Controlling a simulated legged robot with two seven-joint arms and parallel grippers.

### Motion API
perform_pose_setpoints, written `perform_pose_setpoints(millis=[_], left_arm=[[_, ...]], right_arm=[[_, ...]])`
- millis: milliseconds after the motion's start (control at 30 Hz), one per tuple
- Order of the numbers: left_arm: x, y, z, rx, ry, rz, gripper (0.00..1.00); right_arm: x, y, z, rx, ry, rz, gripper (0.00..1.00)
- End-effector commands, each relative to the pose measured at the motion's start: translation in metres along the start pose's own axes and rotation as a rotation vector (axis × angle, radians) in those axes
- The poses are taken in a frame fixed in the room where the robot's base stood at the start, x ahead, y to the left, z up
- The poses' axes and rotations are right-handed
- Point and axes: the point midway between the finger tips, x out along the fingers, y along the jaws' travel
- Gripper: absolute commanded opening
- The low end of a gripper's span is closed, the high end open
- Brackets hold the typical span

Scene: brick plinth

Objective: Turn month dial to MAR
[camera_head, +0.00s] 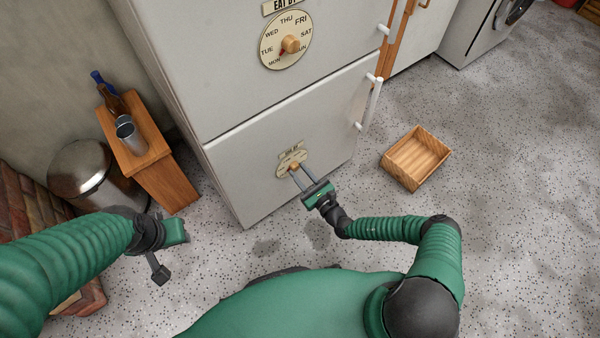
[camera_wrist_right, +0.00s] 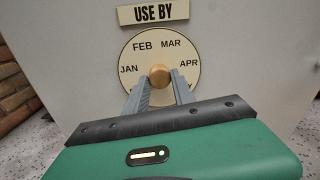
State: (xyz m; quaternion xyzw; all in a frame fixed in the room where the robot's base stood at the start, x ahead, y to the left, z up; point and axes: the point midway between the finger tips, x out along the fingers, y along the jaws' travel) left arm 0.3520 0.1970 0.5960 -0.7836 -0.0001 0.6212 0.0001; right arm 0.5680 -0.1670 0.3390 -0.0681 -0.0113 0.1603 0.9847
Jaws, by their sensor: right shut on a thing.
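The month dial (camera_head: 283,170) is a round cream plate low on the pale fridge front, under a USE BY label. In the right wrist view the dial (camera_wrist_right: 160,50) reads JAN, FEB, MAR and APR around its upper half; its lower part is hidden by my gripper. Its wooden knob (camera_wrist_right: 159,75) is at the centre, with no pointer visible. My right gripper (camera_head: 297,171) is shut on this knob, one grey finger on each side. It also shows in the right wrist view (camera_wrist_right: 161,84). My left gripper (camera_head: 172,235) is away from the fridge, its fingers unclear.
A weekday dial (camera_head: 275,56) with a wooden knob is higher on the fridge (camera_head: 230,90). A wooden stand (camera_head: 165,180) with a metal cup and bottles, and a bin (camera_head: 80,170), are left. An empty wooden crate (camera_head: 417,158) sits on the floor to the right.

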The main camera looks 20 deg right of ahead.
Motion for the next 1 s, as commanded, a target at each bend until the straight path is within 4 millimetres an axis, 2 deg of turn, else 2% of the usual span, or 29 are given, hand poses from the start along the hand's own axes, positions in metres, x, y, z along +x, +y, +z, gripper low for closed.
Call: perform_pose_setpoints(millis=[333, 533, 1000], left_arm=[[-0.001, 0.000, 0.000, 0.000, 0.000, 0.000, 0.36], [-0.003, 0.000, -0.001, 0.000, 0.000, 0.000, 0.36], [-0.012, 0.000, -0.003, 0.000, 0.000, 0.000, 0.36]], right_arm=[[-0.001, 0.000, -0.001, 0.011, 0.004, 0.000, 0.00], [-0.001, 0.000, -0.001, 0.074, 0.006, 0.000, 0.00], [-0.001, 0.000, -0.001, 0.457, 0.017, 0.000, 0.00]])
